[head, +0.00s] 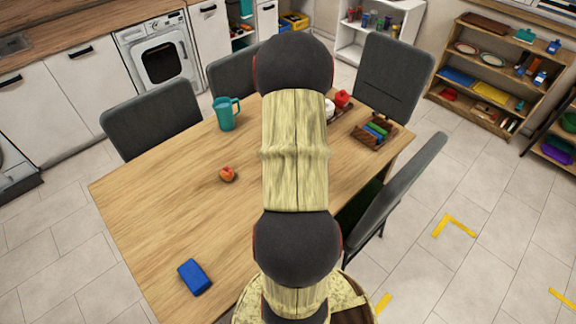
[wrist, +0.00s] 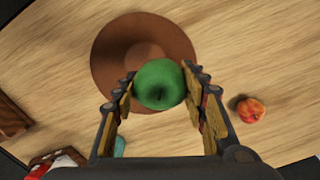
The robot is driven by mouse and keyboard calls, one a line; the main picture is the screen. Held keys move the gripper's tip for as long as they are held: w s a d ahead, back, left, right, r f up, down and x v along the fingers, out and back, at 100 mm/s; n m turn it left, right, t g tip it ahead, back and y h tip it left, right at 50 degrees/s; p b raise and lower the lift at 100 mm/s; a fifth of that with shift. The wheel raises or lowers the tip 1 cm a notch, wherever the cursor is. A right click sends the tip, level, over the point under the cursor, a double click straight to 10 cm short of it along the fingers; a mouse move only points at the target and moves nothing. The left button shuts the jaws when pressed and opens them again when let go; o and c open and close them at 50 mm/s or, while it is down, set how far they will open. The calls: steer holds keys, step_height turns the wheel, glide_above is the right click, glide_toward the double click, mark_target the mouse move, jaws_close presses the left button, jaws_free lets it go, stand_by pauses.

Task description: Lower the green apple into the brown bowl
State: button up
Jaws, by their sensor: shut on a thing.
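The green apple (wrist: 159,85) is between the two fingers of my gripper (wrist: 160,88) in the wrist view, and the gripper is shut on it. The brown bowl (wrist: 115,50) lies on the wooden table beyond the apple, which covers its lower right part in this view. The apple overlaps the bowl's rim in the picture; how high it is above the bowl I cannot tell. In the head view my arm hides the gripper, the apple and the bowl.
A peach-like fruit (wrist: 251,109) is right of the gripper; it also shows on the table in the head view (head: 227,174). A teal mug (head: 226,114), a blue block (head: 194,277) and a wooden tray (head: 368,140) with coloured items are on the table (head: 150,210). Grey chairs surround it.

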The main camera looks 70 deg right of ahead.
steer(key=shift+f+b, duration=1.2)
steer(key=shift+f, duration=1.3)
steer(key=shift+f+b, duration=0.5)
steer(key=shift+f, duration=0.4)
steer(key=o, duration=1.3)
steer(key=shift+c, duration=0.2)
step_height(320, 180, up, 12)
